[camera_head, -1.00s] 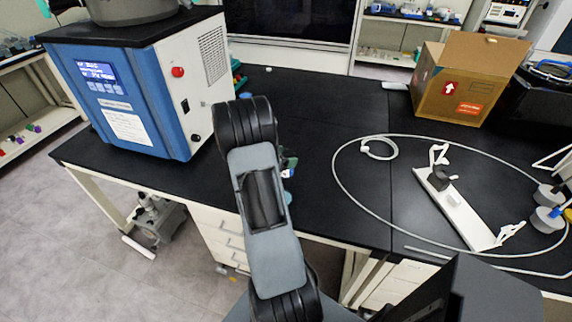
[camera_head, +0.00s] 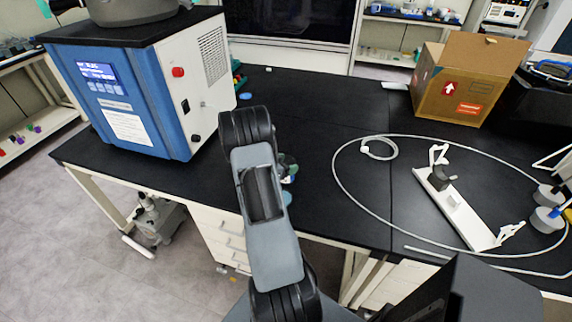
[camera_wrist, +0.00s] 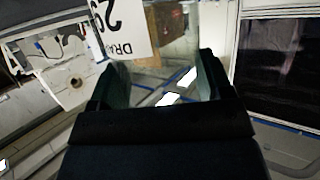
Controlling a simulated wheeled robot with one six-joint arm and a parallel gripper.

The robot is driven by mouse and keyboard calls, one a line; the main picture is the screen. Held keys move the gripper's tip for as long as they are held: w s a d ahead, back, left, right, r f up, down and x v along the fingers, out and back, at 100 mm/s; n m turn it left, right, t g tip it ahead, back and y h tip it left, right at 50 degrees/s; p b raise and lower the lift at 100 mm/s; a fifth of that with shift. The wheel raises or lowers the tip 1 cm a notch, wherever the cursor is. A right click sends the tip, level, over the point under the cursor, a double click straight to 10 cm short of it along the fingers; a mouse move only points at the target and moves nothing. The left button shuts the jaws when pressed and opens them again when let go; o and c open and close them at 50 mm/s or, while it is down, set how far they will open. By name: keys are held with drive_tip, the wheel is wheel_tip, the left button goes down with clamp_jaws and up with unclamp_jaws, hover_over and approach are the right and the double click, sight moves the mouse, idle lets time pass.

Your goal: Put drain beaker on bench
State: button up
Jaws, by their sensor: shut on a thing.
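The drain beaker (camera_wrist: 180,45) is clear glass with a white label (camera_wrist: 125,28) reading "DRA…" and large digits, seen in the wrist view. My gripper (camera_wrist: 155,85) is shut on it, one dark finger on each side. The label appears turned nearly upside down in that view. In the head view my own arm hides most of the gripper, and I cannot make out the beaker there. The black bench (camera_head: 325,120) spans the middle of the head view; I cannot tell the beaker's height over it.
The blue and white freeze dryer (camera_head: 140,95) stands at the bench's left end. A cardboard box (camera_head: 465,80) is at the back right. A looped pale hose (camera_head: 340,185) surrounds a white stand (camera_head: 465,215) at right. The bench's middle back is largely clear.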

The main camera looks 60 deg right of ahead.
drive_tip(key=shift+f, duration=0.15)
drive_tip(key=o, duration=1)
drive_tip(key=shift+c, duration=0.2)
